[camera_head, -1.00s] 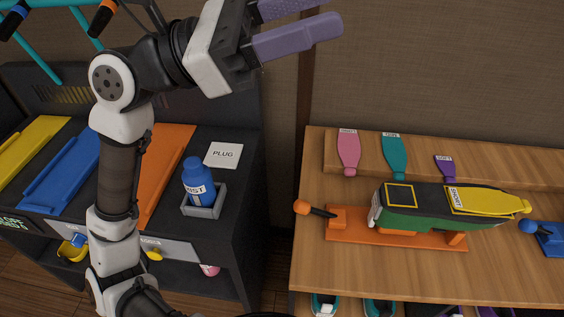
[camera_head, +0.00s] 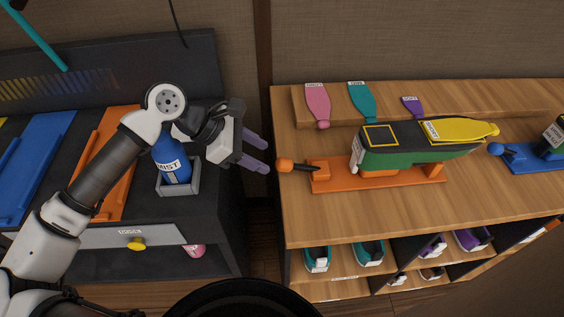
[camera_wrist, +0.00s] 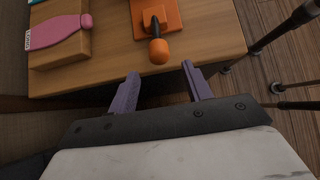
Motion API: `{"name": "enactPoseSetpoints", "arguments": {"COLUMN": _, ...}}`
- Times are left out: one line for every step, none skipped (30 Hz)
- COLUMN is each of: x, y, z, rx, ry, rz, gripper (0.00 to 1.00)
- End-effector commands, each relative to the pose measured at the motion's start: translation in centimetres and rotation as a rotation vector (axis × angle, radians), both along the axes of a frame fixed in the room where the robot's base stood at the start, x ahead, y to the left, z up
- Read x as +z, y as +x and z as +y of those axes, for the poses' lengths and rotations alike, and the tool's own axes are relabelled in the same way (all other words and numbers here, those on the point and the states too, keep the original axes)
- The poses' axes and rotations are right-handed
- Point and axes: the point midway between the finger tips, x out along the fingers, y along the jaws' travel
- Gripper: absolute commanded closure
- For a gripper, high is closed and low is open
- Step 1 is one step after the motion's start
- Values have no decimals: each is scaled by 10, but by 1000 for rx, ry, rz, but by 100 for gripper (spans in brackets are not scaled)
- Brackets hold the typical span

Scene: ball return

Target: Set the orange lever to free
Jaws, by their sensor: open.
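The orange lever (camera_head: 286,165) has an orange knob on a short black shaft. A green and black shoe-like block (camera_head: 405,155) sits on that base. In the wrist view the lever knob (camera_wrist: 158,51) lies just beyond my fingertips, roughly in line with the gap between them. My gripper (camera_head: 262,153) is open and empty, just left of the knob and apart from it. Its purple fingers also show in the wrist view (camera_wrist: 160,80).
A yellow tag (camera_head: 460,131) lies on the block. Pink (camera_head: 317,105), teal (camera_head: 362,102) and purple (camera_head: 412,106) tags lie on the raised back ledge. A blue lever (camera_head: 496,149) is at right. A blue bottle (camera_head: 172,162) stands in a grey holder behind my arm.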

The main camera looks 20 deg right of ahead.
Motion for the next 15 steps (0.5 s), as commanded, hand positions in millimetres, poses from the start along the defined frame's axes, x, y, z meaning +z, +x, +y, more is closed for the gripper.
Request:
{"name": "enactPoseSetpoints", "arguments": {"x": -5, "y": -3, "z": -9, "rx": -3, "ry": -2, "rz": 2, "gripper": 51}}
{"name": "enactPoseSetpoints", "arguments": {"x": -10, "y": -4, "z": -13, "rx": -4, "ry": -2, "rz": 3, "gripper": 51}}
{"name": "enactPoseSetpoints", "arguments": {"x": -16, "y": -6, "z": -19, "rx": -4, "ry": -4, "rz": 2, "gripper": 51}}
{"name": "enactPoseSetpoints", "arguments": {"x": -20, "y": -7, "z": -23, "rx": -3, "ry": -2, "rz": 2, "gripper": 51}}
{"name": "enactPoseSetpoints", "arguments": {"x": -24, "y": -8, "z": -27, "rx": -2, "ry": -2, "rz": 3, "gripper": 51}}
{"name": "enactPoseSetpoints", "arguments": {"x": -29, "y": -9, "z": -31, "rx": -1, "ry": -3, "rz": 2, "gripper": 51}}
{"name": "enactPoseSetpoints", "arguments": {"x": -32, "y": -11, "z": -35, "rx": -1, "ry": -3, "rz": 2, "gripper": 51}}
{"name": "enactPoseSetpoints", "arguments": {"x": -36, "y": -11, "z": -38, "rx": -1, "ry": -2, "rz": 2, "gripper": 51}}
{"name": "enactPoseSetpoints", "arguments": {"x": -39, "y": -12, "z": -41, "rx": 0, "ry": -3, "rz": 1, "gripper": 51}}
{"name": "enactPoseSetpoints", "arguments": {"x": -42, "y": -13, "z": -44, "rx": 0, "ry": -3, "rz": 1, "gripper": 51}}
{"name": "enactPoseSetpoints", "arguments": {"x": -45, "y": -13, "z": -46, "rx": 0, "ry": -2, "rz": 1, "gripper": 51}}
{"name": "enactPoseSetpoints", "arguments": {"x": -47, "y": -14, "z": -48, "rx": 0, "ry": -3, "rz": 1, "gripper": 51}}
{"name": "enactPoseSetpoints", "arguments": {"x": -49, "y": -14, "z": -49, "rx": 0, "ry": -3, "rz": 1, "gripper": 51}}
{"name": "enactPoseSetpoints", "arguments": {"x": -50, "y": -14, "z": -50, "rx": 1, "ry": -3, "rz": 0, "gripper": 51}}
{"name": "enactPoseSetpoints", "arguments": {"x": -52, "y": -14, "z": -51, "rx": 1, "ry": -3, "rz": -1, "gripper": 51}}
